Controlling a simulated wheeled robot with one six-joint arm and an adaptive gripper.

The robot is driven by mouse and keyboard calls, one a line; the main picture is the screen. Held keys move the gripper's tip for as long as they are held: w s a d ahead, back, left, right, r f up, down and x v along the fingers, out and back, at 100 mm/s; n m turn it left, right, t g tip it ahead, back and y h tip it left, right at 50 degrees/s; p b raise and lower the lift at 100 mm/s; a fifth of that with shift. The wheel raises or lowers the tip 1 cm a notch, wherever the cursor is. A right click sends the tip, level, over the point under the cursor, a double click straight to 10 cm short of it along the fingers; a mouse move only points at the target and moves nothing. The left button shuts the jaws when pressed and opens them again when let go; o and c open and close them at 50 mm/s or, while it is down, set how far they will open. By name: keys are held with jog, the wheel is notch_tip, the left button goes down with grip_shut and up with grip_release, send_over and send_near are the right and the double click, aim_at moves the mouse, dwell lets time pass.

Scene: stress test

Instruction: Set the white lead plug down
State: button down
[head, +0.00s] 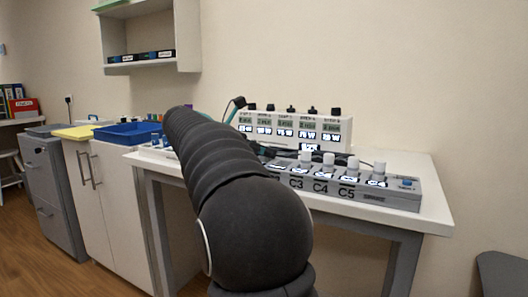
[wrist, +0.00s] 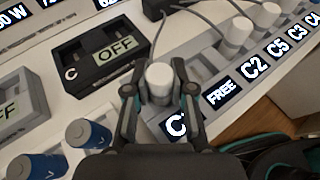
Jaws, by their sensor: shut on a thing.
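In the wrist view my gripper (wrist: 159,76) is shut on a white cylindrical plug (wrist: 159,86), with one finger on each side. The plug is over the near end of a grey socket strip (wrist: 205,72), beside the FREE label (wrist: 221,91) and a partly hidden C label. I cannot tell whether its lower end touches the strip. In the head view the strip (head: 405,199) lies along the table's front. My dark arm hides the gripper and the held plug there.
Other white plugs (wrist: 238,32) with cables stand in the strip. A black box reading OFF (wrist: 100,52) and blue cylinders (wrist: 90,133) are left of the gripper. In the head view, a row of lit meters (head: 300,130) stands behind on the white table (head: 438,215).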

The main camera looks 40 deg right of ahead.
jog(key=shift+f, duration=0.25)
jog(key=c, duration=1)
grip_release()
jog(key=shift+r, duration=0.1)
jog(key=shift+r, duration=0.2)
jog(key=p+v, duration=0.1)
jog(key=v, duration=1.1)
